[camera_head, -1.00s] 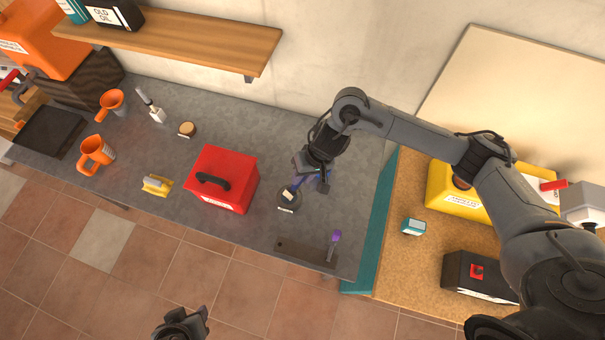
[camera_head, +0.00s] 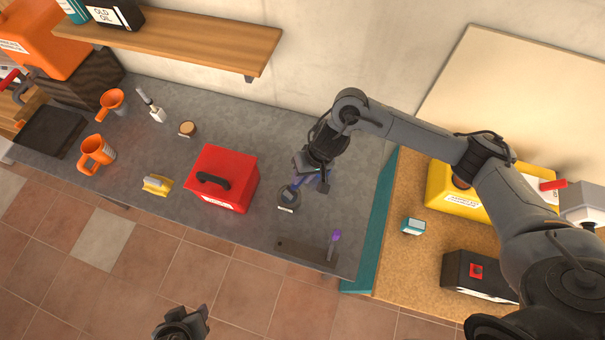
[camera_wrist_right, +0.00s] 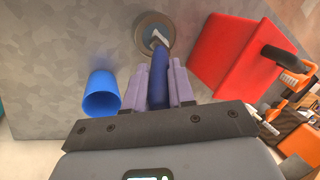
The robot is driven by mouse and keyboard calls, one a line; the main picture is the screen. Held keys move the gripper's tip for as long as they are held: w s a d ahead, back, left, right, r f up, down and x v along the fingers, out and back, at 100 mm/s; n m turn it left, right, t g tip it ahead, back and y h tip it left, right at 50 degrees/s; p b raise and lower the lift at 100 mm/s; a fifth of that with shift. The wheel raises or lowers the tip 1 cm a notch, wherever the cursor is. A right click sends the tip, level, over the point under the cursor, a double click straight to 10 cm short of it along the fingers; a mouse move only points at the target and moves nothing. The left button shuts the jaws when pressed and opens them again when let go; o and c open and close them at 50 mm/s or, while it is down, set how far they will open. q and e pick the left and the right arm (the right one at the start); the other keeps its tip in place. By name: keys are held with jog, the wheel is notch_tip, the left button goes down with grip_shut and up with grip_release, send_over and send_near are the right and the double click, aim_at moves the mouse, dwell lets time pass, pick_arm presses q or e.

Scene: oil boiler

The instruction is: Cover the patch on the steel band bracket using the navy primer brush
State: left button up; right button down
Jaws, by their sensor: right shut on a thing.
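My right gripper (camera_head: 308,177) is shut on the navy brush, whose blue handle (camera_wrist_right: 158,80) shows between the fingers (camera_wrist_right: 162,88) in the right wrist view. The brush's pale head (camera_wrist_right: 158,38) is at the round grey tin (camera_wrist_right: 152,24). The tin also shows in the head view (camera_head: 287,203), below the gripper; I cannot tell how deep the head is. A flat dark grey strip (camera_head: 290,249), perhaps the steel band bracket, lies at the bench's front edge. I cannot make out a patch on it. My left gripper (camera_head: 190,318) is low in the head view, away from the bench.
A blue cup (camera_wrist_right: 102,95) stands beside the right fingers. A red box (camera_head: 238,170) stands left of the tin. A purple-headed tool (camera_head: 335,238) is at the strip's right end. A wooden shelf (camera_head: 180,40) overhangs the back. Bare bench lies behind the tin.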

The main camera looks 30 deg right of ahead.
dwell(0.8)
jog(key=shift+f+p, duration=0.15)
jog(key=shift+p, duration=0.3)
dwell(0.3)
dwell(0.6)
notch_tip(320, 180, up, 5)
jog(key=p, duration=0.6)
jog(key=shift+p, duration=0.3)
jog(key=shift+r, duration=1.1)
